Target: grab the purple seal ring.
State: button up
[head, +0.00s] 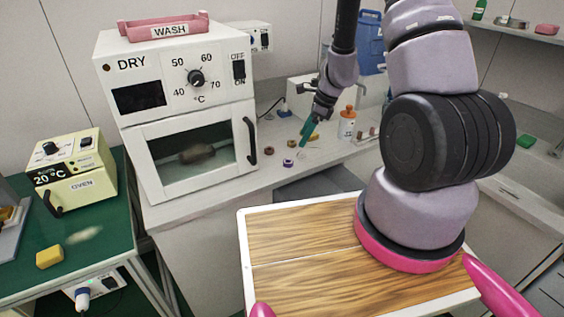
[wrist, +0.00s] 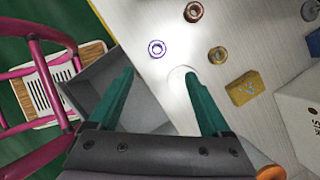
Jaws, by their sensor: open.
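The purple seal ring (head: 288,163) lies flat on the pale counter, near its front edge, in the head view. It also shows in the wrist view (wrist: 150,46), just beyond the fingertips and roughly ahead of the gap between them. My gripper (head: 307,136) hangs above the counter, behind and to the right of the ring in the head view. In the wrist view my gripper (wrist: 160,73) has its two teal fingers spread, with nothing held. A pale, whitish ring (wrist: 171,79) lies close to the right fingertip and is partly hidden by it.
Brown and reddish rings (wrist: 217,54) and a yellow block (wrist: 245,87) lie right of the purple ring in the wrist view. The white dryer (head: 135,100) stands left on the counter. A white bottle with an orange cap (head: 346,126) stands right of my gripper. An open grey drawer projects below the counter.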

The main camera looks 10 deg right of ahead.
send_over(291, 162)
jog(key=d, duration=0.2)
notch_tip(291, 162, down, 5)
jog(key=shift+s+d+f, duration=0.1)
jog(key=shift+s+d, duration=0.05)
jog(key=x, duration=0.5)
jog(key=shift+s, duration=0.2)
grip_shut()
